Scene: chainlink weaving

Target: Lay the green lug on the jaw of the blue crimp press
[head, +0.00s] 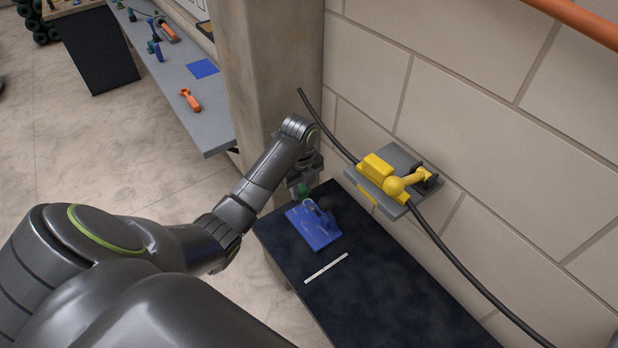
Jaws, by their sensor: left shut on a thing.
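The blue crimp press (312,232) sits on the dark bench top near its left end. It has a flat blue base and a small raised part at its back. My left gripper (301,190) is just behind and above the press, pointing down. It is shut on the green lug (304,189), which shows as a small green patch at the fingertips. The lug appears above the back edge of the press; whether it touches the jaw cannot be told at this size. My right gripper is not in view.
A white strip (326,268) lies on the dark bench top (390,305) in front of the press. A yellow device (383,175) on a grey wall plate, with a black cable, is at the right. A concrete pillar (270,70) stands behind my left arm. A grey shelf (205,115) holds tools.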

